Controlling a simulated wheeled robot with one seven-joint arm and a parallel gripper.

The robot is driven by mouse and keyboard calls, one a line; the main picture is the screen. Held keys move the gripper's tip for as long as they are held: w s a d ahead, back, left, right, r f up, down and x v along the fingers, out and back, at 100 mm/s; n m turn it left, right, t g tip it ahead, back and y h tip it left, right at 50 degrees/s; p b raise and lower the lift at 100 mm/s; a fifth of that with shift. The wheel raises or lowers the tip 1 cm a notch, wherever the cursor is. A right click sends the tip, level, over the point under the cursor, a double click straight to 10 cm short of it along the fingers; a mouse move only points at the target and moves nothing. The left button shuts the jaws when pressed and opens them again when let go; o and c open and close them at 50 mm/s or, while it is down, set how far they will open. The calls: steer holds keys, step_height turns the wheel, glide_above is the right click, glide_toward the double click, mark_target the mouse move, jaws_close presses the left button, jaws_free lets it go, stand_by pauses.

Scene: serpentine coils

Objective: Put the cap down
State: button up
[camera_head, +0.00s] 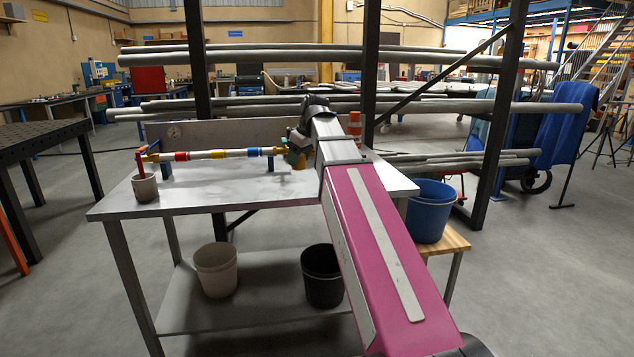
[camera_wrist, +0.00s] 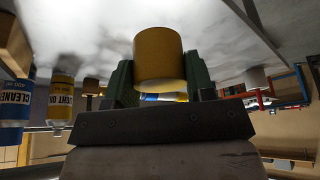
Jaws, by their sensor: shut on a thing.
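A yellow cap (camera_wrist: 160,58), a short round cylinder, sits between the two green fingers of my gripper (camera_wrist: 160,75) in the wrist view. My gripper is shut on it. In the head view my gripper (camera_head: 296,155) is over the right half of the metal table (camera_head: 210,188), by the right end of a pipe with coloured bands. The cap is mostly hidden there by my gripper and arm. The grey tabletop (camera_wrist: 235,28) fills the top of the wrist view. I cannot tell whether the cap touches it.
The pipe (camera_head: 237,153) runs along the table, with yellow and red fittings (camera_head: 146,158) at its left end. A grey cup (camera_head: 145,187) stands at the left front corner. Labelled bottles (camera_wrist: 60,98) show in the wrist view. The tabletop's front middle is clear.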

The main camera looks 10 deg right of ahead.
steer(key=w+d+f, duration=0.1)
steer(key=d, duration=0.1)
steer(key=w+d+f, duration=0.3)
steer(key=d, duration=0.1)
steer(key=shift+w+d+f, duration=0.3)
steer(key=shift+d+f, duration=0.05)
steer(key=shift+f, duration=2.1)
steer(key=shift+f, duration=0.1)
steer(key=o, duration=0.9)
steer(key=v, duration=1.2)
